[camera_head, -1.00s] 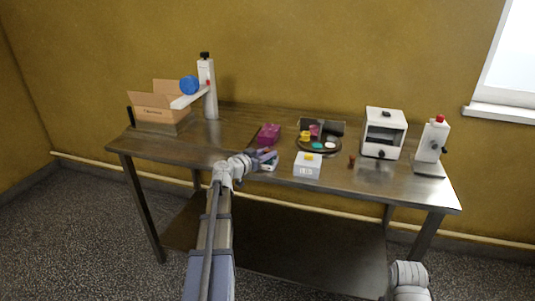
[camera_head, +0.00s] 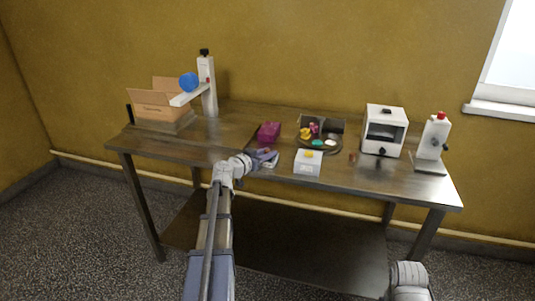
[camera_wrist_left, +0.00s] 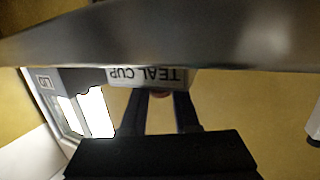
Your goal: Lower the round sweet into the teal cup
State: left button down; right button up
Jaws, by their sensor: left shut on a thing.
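The teal cup (camera_head: 318,142) sits on a dark round tray (camera_head: 303,148) in the back right half of the table, with yellow, pink and white pieces around it. My left gripper (camera_head: 265,157) is at the table's front edge, to the left of the cup and apart from it. A white label (camera_wrist_left: 150,76) reading "TEAL CUP" shows upside down beyond the fingertips.
A white machine (camera_head: 384,131) and a dispenser (camera_head: 432,143) stand at right, a cardboard box (camera_head: 158,105) at left.

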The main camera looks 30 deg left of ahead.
pick_arm(q)
jog(key=c, duration=0.6)
grip_release()
jog(key=s, duration=0.5)
jog(key=s+a+r+p, duration=0.1)
jog(key=s, duration=0.1)
jog(key=shift+s+r, duration=0.1)
jog(key=shift+s, duration=0.25)
